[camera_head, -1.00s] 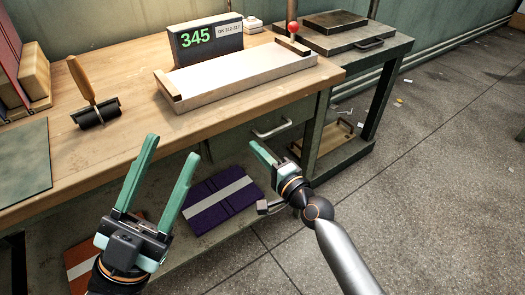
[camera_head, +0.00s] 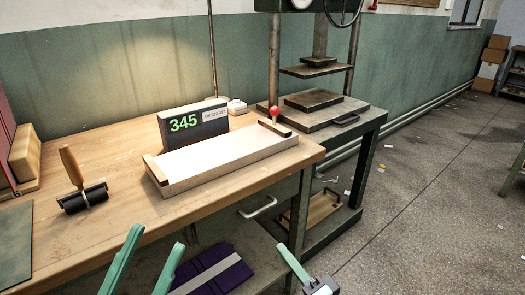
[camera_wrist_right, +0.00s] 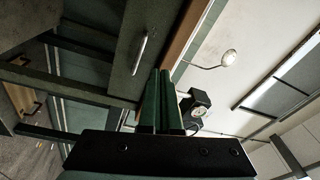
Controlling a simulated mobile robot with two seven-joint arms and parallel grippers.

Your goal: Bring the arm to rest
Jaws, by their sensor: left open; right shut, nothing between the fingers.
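My left gripper (camera_head: 148,262) is at the bottom of the head view, in front of the bench. Its two green fingers are spread apart with nothing between them. My right gripper (camera_head: 292,264) is at the bottom centre of the head view, in front of the bench's right end. In the right wrist view its green fingers (camera_wrist_right: 160,100) lie close together with nothing held. The arms behind both grippers are mostly out of the head view.
The wooden bench (camera_head: 110,150) holds a white-topped feeder tray (camera_head: 225,155), a "345" display (camera_head: 190,122) and a roller (camera_head: 82,190). A press (camera_head: 325,115) stands right of it. A purple folder (camera_head: 215,272) lies on the lower shelf. The floor (camera_head: 430,200) at right is open.

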